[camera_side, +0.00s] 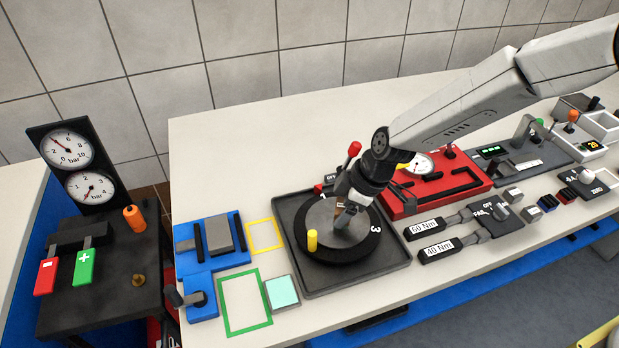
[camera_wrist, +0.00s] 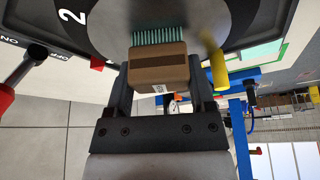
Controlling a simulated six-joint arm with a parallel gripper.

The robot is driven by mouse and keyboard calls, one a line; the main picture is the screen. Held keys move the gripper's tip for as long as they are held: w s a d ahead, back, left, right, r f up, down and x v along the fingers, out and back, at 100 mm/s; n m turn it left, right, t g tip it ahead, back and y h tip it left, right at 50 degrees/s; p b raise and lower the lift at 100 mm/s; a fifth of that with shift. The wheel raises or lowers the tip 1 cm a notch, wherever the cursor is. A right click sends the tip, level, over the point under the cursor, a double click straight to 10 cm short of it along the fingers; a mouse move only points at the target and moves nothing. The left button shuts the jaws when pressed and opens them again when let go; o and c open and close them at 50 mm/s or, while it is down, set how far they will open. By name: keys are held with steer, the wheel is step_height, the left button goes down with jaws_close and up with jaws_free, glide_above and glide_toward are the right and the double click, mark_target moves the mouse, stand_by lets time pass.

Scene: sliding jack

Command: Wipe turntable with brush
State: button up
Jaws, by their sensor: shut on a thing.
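The turntable is a grey metal disc (camera_side: 315,218) with a black numbered rim, set in a dark square tray (camera_side: 392,262). A short yellow peg (camera_side: 312,240) stands at its front left edge and also shows in the wrist view (camera_wrist: 218,70). My gripper (camera_side: 351,207) points down over the disc, right of its middle. It is shut on the brush, a brown block (camera_wrist: 158,70) with green bristles (camera_wrist: 158,36). The bristles face the disc (camera_wrist: 195,18). I cannot tell whether they touch it. In the side view my fingers mostly hide the brush.
A red-knobbed lever (camera_side: 354,149) stands close behind the turntable. A red panel with a gauge (camera_side: 435,182) is at its right. Blue fixtures (camera_side: 212,240), a yellow frame (camera_side: 264,236), a green frame (camera_side: 246,302) and a pale teal block (camera_side: 282,291) lie left.

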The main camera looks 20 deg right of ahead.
steer(key=d, duration=0.2)
steer(key=shift+d, duration=0.3)
steer(key=shift+r, duration=0.15)
step_height(320, 180, up, 8)
stand_by(0.3)
stand_by(0.4)
